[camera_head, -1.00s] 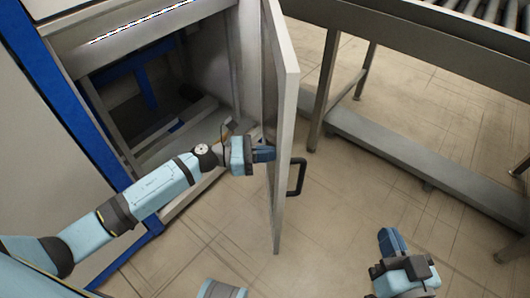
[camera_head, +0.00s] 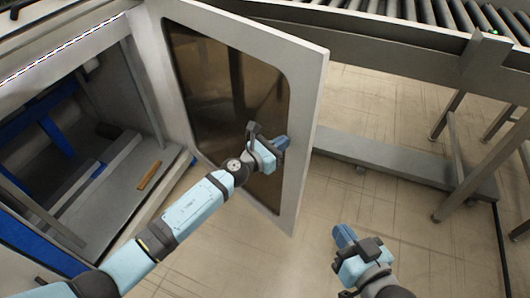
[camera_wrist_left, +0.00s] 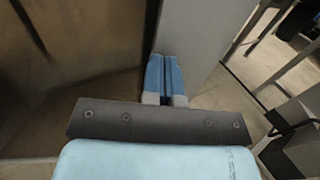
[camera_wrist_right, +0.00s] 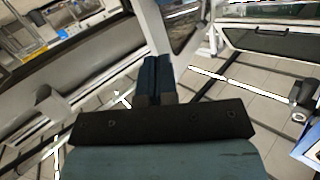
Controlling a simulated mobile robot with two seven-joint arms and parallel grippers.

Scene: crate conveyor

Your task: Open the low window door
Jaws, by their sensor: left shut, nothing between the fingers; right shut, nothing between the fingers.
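The low window door (camera_head: 312,120) is a light grey frame around a dark see-through pane (camera_head: 225,90). In the head view it stands swung open, hinged on its left side at the cabinet. My left gripper (camera_head: 284,143) is shut and empty, in front of the pane's inner face near the frame's free side. In the left wrist view its blue fingers (camera_wrist_left: 165,75) lie close against the grey frame (camera_wrist_left: 195,45); touching cannot be told for certain. A black handle (camera_wrist_left: 290,120) shows in the left wrist view at right. My right gripper (camera_head: 343,236) is shut and empty, over the floor.
The open cabinet (camera_head: 150,185) is at left, with a small brown block (camera_head: 149,175) on its floor. A roller conveyor (camera_head: 400,28) on grey legs runs behind the door, with a low beam (camera_head: 400,165) beneath. The tiled floor at front centre is clear.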

